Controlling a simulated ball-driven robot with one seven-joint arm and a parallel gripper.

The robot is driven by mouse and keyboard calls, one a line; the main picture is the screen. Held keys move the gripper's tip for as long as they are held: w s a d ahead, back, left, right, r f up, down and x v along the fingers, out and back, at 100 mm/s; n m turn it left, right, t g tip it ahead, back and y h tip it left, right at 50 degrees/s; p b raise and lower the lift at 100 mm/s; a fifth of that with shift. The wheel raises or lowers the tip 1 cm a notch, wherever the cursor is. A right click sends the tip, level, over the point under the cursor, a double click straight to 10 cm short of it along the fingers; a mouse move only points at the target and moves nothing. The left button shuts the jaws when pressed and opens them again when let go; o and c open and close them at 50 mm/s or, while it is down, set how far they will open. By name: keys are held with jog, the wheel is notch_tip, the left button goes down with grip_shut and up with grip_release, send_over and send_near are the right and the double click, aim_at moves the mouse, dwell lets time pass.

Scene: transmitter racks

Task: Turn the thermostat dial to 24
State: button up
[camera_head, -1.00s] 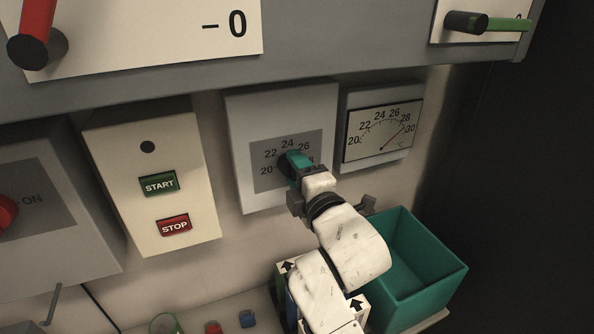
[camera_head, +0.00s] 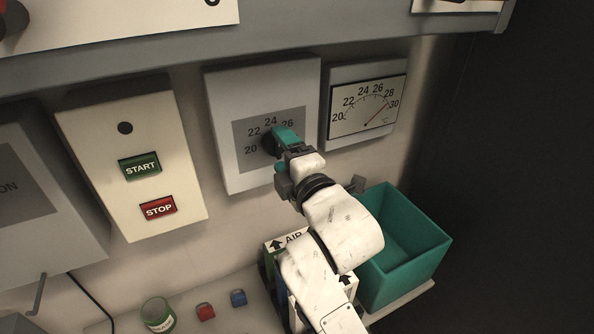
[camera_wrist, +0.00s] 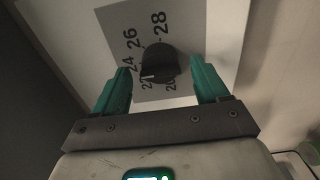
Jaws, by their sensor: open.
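The thermostat dial is a round black knob (camera_wrist: 158,62) on a grey scale plate marked 20 to 28. Its white mark points to the lower left in the wrist view, between 22 and 24, nearer 22. In the head view the dial (camera_head: 269,144) is partly hidden by my gripper (camera_head: 284,152). My gripper (camera_wrist: 161,68) is open, with one teal finger on each side of the knob. Gaps show between the knob and both fingers in the wrist view. How deep the fingertips reach is unclear.
A temperature gauge (camera_head: 366,106) right of the thermostat box reads near 30. A panel with START (camera_head: 140,166) and STOP (camera_head: 158,208) buttons is on the left. Below are a teal bin (camera_head: 400,270), a green can (camera_head: 158,315) and small red and blue items.

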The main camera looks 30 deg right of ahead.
jog(key=s+b, duration=0.2)
jog(key=s, duration=0.7)
jog(key=shift+s, duration=0.15)
jog(key=shift+f, duration=0.15)
